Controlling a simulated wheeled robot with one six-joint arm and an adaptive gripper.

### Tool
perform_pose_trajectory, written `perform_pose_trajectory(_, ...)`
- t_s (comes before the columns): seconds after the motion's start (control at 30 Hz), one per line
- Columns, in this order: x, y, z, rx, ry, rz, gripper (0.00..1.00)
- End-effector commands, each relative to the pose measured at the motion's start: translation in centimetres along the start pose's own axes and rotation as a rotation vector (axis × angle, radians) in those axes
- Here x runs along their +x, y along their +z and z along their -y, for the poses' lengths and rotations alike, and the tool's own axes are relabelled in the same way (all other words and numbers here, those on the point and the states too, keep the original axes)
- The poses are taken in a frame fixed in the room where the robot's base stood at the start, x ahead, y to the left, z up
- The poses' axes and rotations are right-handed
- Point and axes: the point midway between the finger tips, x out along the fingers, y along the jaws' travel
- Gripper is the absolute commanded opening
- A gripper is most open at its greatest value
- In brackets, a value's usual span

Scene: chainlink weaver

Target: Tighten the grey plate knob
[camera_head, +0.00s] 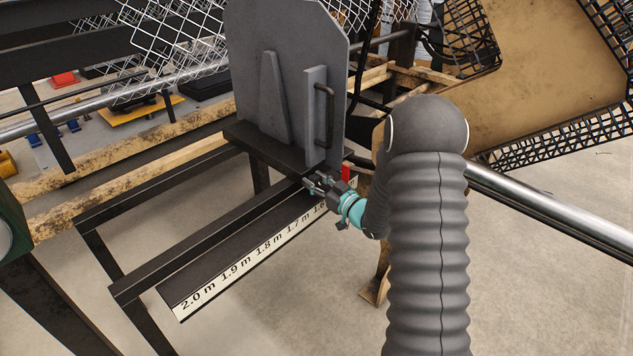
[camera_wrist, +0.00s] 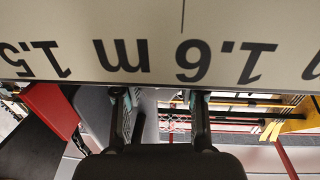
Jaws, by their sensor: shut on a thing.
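The grey plate (camera_head: 240,45) stands upright on a black base bar (camera_head: 262,146), with a black bar handle (camera_head: 325,115) on its right side. My gripper (camera_head: 309,181) is at the underside of the base, just above the ruler strip, shut on the knob. The knob itself is hidden by the fingers in the head view and by the ruler strip in the wrist view. In the wrist view my two fingers (camera_wrist: 160,98) stand apart, and their tips pass behind the ruler's lower edge.
The white ruler strip (camera_head: 240,268) runs along a black rail; it fills the top of the wrist view (camera_wrist: 160,45). A red part (camera_head: 346,172) sits right beside my gripper, also large in the wrist view (camera_wrist: 52,108). A steel tube (camera_head: 550,209) runs off right. Bare floor lies below.

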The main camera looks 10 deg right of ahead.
Motion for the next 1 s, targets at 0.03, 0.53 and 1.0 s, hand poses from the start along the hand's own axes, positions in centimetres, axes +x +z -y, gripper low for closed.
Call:
perform_pose_trajectory(0.03, 0.01, -0.05, -0.13, 0.003, 0.005, 0.000, 0.05)
perform_pose_trajectory(0.53, 0.06, -0.27, -0.10, 0.250, 0.006, 0.022, 0.05)
perform_pose_trajectory(1.0, 0.08, -0.27, -0.10, 0.584, 0.006, 0.054, 0.05)
